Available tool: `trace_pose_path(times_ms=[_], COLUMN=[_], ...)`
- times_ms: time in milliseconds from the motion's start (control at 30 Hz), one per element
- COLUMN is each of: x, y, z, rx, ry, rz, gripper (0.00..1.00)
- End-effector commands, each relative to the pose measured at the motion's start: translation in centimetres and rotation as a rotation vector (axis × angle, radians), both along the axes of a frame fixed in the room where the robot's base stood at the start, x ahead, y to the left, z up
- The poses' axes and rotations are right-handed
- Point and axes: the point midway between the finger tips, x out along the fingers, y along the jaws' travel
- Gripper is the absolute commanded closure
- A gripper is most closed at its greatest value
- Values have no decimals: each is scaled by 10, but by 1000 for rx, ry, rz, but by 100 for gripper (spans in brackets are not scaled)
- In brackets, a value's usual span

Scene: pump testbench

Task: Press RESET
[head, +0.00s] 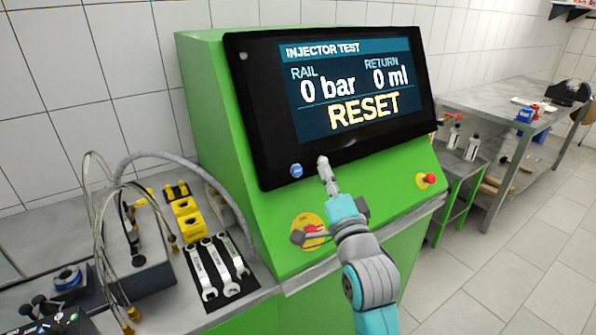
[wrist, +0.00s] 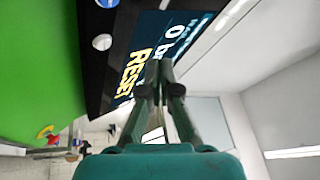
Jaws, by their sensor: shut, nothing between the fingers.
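The green test bench (head: 215,110) carries a black screen panel (head: 262,130). The display reads INJECTOR TEST, RAIL 0 bar, RETURN 0 ml, with RESET (head: 364,110) in large yellow letters. RESET also shows, turned, in the wrist view (wrist: 133,75). A round blue button (head: 296,171) sits on the panel's lower bezel. My gripper (head: 323,162) is shut and empty, its fingertips in front of the lower bezel, right of the blue button and below RESET in the head view. In the wrist view the fingertips (wrist: 158,68) overlap the display; I cannot tell whether they touch it.
Wrenches (head: 220,265), hoses (head: 100,200) and yellow blocks (head: 184,216) lie left. A worktable (head: 480,103) stands right.

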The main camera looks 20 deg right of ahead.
Motion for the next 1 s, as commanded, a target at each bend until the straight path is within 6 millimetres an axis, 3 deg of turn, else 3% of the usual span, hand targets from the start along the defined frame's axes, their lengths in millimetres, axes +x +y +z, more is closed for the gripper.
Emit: trace_pose_path(times_ms=[600,1000], x=[61,69], y=[20,23], z=[-30,-35], rx=[1,0], ry=[0,0], rz=[1,1], gripper=[100,100])
